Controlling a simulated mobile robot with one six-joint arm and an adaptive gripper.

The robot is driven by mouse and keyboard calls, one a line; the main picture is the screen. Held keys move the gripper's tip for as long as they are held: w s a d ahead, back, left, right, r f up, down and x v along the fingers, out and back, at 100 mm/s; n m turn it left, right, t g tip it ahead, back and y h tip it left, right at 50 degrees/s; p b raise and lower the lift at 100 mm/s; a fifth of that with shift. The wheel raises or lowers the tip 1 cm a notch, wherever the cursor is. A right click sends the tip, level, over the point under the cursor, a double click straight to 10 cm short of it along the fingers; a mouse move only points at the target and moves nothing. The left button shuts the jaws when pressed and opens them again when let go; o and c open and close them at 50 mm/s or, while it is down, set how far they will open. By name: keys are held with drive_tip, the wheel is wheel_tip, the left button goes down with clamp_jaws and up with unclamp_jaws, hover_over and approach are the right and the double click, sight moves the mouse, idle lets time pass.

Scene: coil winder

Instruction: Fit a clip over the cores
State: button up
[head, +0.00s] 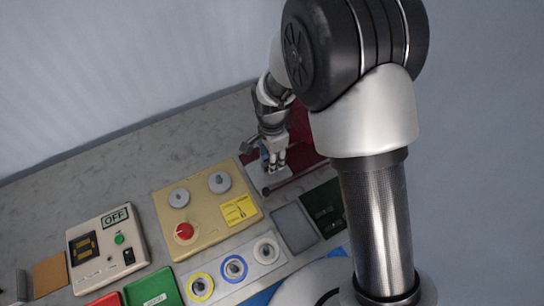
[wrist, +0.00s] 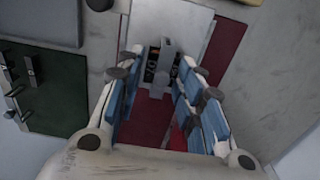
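My gripper (wrist: 160,72) points down over a pale grey plate (wrist: 180,18) on a dark red mat (wrist: 228,45); the head view shows my gripper (head: 274,166) there too. Its blue-padded fingers stand apart on either side of a small grey upright piece (wrist: 167,50) with dark and copper-coloured parts (wrist: 151,65) beside it, which look like the cores. I see a gap on the left; contact on the right is unclear. Dark clip-like pieces (wrist: 31,72) lie on a dark green mat (wrist: 55,95) at the left of the wrist view. The head view hides the cores behind my fingers.
A beige panel (head: 205,235) with grey knobs and a red knob (head: 184,231) stands left of the plate. A grey tray (head: 295,228) is beside the green mat. A holder with several ringed spools (head: 234,268), a control box (head: 107,250) and a green bin (head: 152,290) are nearer.

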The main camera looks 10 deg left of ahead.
wheel_tip(320, 180, up, 12)
idle(0.5)
idle(0.5)
